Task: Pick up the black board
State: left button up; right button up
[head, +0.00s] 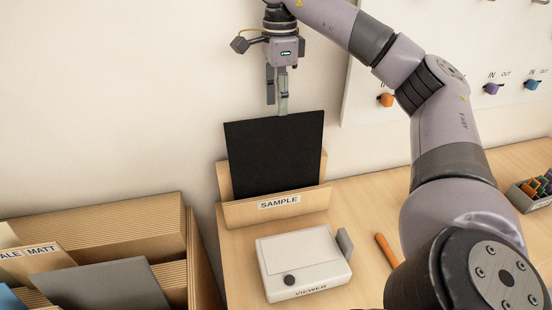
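The black board (275,160) is a flat dark panel. It stands upright, tilted slightly, in a wooden holder (245,214) labelled SAMPLE against the wall. My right gripper (277,109) points down from above at the middle of the board's top edge. Its two fingers show apart, with a gap between them. The lighter finger's tip reaches the board's top edge in the picture; the darker one ends a little higher. Whether either finger touches the board cannot be told. The board's lower edge is hidden by the holder's front. My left gripper is not in view.
A white viewer box (303,262) sits in front of the holder, with an orange stick (386,250) to its right. A wooden bin (100,225) with a grey board (95,285) is at left. A small tray (530,200) and a wall panel (450,40) are at right.

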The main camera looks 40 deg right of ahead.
notch_tip(320, 180, down, 4)
jog(key=shift+w+f+p, duration=0.1)
jog(key=shift+f+p, duration=0.1)
jog(key=shift+p, duration=0.4)
jog(key=shift+f, duration=0.35)
jog(key=p, duration=0.2)
send_over(276, 157)
jog(key=f, duration=0.4)
jog(key=shift+w+d+f, duration=0.3)
jog(key=shift+w+d, duration=0.1)
jog(key=shift+f, duration=0.25)
jog(key=shift+c, duration=0.4)
grip_shut()
jog(key=shift+r, duration=0.15)
